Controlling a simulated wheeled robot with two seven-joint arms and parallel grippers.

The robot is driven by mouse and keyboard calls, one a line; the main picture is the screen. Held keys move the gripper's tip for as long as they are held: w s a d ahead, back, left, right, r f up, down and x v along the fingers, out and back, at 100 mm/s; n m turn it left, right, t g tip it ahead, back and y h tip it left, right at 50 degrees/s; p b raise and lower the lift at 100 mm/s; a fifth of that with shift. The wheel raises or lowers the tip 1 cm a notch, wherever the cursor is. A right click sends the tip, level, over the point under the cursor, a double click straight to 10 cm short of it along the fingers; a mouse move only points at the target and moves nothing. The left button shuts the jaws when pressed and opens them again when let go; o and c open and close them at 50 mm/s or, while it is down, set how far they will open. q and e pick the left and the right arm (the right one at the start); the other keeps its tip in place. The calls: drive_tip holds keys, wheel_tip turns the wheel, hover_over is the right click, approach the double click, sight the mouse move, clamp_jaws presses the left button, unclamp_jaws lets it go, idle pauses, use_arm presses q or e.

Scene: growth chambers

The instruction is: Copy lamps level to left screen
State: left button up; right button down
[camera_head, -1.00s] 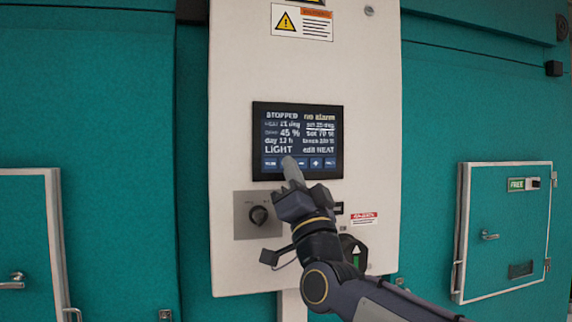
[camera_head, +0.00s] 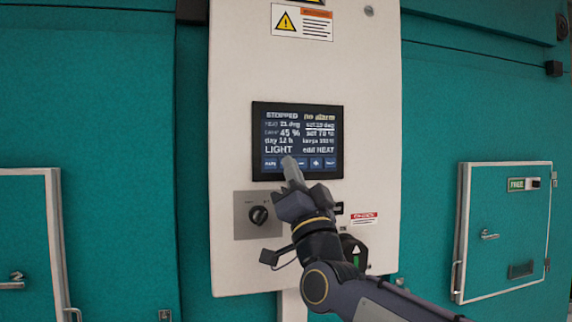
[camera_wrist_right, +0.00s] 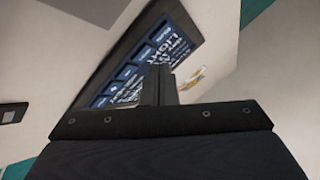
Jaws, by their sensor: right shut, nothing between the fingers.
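The control screen (camera_head: 297,141) is a dark panel set in a white cabinet face. It reads STOPPED, no alarm, 45 %, day 12 h, LIGHT and edit HEAT, and a lamps line whose number is too small to read surely. A row of blue buttons (camera_head: 316,163) runs along its bottom. My right gripper (camera_head: 290,163) is shut and empty, its fingertips at the lower middle of the screen, over the button row. The right wrist view also shows the screen (camera_wrist_right: 150,55) tilted, with the fingers in front of it. I cannot tell whether they touch. My left gripper is not in view.
Below the screen is a plate with a black rotary knob (camera_head: 258,215). A warning label (camera_head: 302,22) is above. Teal chamber walls flank the white cabinet (camera_head: 375,120).

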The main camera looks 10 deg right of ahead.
drive_tip(key=shift+w, duration=0.1)
drive_tip(key=shift+w, duration=0.35)
drive_tip(key=shift+w, duration=0.3)
idle(0.6)
drive_tip(key=shift+s+b, duration=0.1)
drive_tip(key=shift+b, duration=0.25)
drive_tip(key=shift+s+f, duration=0.1)
drive_tip(key=shift+s, duration=0.05)
drive_tip(key=shift+s+b, duration=0.5)
